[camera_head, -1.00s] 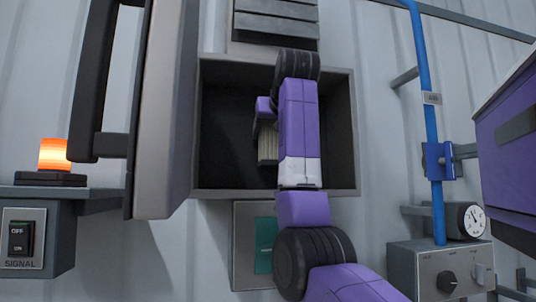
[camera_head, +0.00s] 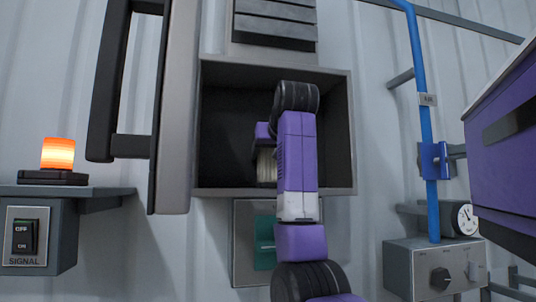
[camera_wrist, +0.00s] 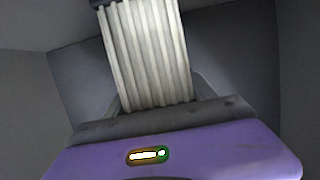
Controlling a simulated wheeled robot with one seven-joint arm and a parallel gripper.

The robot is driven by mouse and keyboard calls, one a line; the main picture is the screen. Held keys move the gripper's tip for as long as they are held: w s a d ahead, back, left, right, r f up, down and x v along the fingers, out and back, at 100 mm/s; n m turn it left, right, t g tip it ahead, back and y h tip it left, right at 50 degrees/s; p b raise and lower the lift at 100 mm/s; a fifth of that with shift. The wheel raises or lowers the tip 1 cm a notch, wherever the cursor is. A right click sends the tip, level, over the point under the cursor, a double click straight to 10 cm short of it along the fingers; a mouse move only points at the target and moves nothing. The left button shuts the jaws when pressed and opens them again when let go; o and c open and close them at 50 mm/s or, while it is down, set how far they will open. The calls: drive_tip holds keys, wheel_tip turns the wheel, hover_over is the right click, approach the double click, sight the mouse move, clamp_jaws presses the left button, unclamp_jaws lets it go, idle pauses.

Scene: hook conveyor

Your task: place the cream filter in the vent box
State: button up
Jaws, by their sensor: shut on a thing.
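The vent box (camera_head: 343,130) is an open, dark grey square box on the wall. Its door (camera_head: 175,110), with a long dark handle, stands open at the left. The pleated cream filter (camera_head: 266,166) is inside the box opening, mostly hidden behind my arm. In the wrist view the cream filter (camera_wrist: 147,55) stands up from my gripper (camera_wrist: 150,115), with dark box walls around it. My gripper is shut on the filter's near end. I cannot tell whether the filter touches the box's back or floor.
A lit orange lamp (camera_head: 58,154) and a signal switch box (camera_head: 28,238) are at the left. A blue pipe (camera_head: 429,120) with a valve runs down the right, above a grey control box (camera_head: 440,270) with a knob. A purple cabinet (camera_head: 505,150) is at the far right.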

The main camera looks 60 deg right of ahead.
drive_tip(key=o, duration=1.5)
drive_tip(key=shift+s+a, duration=0.1)
drive_tip(key=b+v, duration=0.7)
drive_tip(key=v, duration=0.4)
drive_tip(key=shift+s+a+r+b, duration=0.2)
drive_tip(key=shift+a+b, duration=0.15)
